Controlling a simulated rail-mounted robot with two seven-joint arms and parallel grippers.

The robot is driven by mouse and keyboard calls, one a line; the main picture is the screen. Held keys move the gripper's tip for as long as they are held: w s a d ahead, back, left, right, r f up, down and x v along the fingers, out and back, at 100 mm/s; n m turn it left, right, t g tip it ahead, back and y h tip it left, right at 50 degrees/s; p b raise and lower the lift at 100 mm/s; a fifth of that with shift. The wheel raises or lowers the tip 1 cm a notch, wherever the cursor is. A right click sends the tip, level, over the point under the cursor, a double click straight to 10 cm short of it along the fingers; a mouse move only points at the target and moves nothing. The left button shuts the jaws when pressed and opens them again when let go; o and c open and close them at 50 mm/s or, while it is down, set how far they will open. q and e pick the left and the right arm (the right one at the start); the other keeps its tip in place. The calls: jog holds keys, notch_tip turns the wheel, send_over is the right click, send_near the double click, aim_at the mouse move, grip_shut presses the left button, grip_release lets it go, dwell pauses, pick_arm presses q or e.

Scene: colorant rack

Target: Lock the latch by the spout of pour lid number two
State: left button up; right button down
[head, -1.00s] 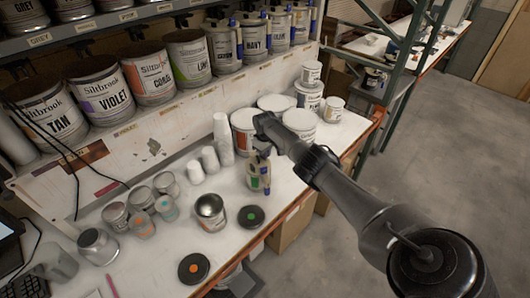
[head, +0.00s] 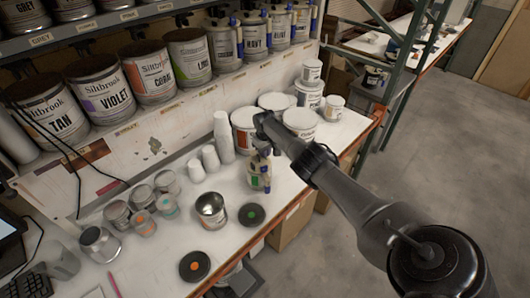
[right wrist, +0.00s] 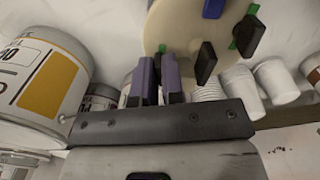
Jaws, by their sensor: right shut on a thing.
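A cream pour lid (right wrist: 182,32) fills the upper middle of the right wrist view, with dark, blue and green latch parts around it. A green piece (right wrist: 162,48) shows at the fingertips. My right gripper (right wrist: 160,62) is shut on a part of this lid; the fingers hide which part. In the head view my right gripper (head: 263,148) is over a pale lidded container (head: 258,176) with blue and green parts. I cannot make out the lid's number, its spout or the state of the latch. My left gripper is not in view.
An open metal can (head: 212,214), a green-dotted black disc (head: 250,216) and an orange-dotted one (head: 194,266) are near the bench's front. Stacked white cups (head: 222,138) and large white tubs (head: 299,120) stand behind. Labelled paint cans (head: 112,103) line the shelf above.

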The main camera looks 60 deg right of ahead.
dwell(0.8)
jog(key=c, duration=1.2)
grip_release()
jog(key=shift+r, duration=0.35)
notch_tip(320, 180, up, 4)
jog(key=shift+r+p, duration=0.15)
jog(key=shift+p, duration=0.8)
notch_tip(320, 180, up, 9)
jog(key=shift+f, duration=0.15)
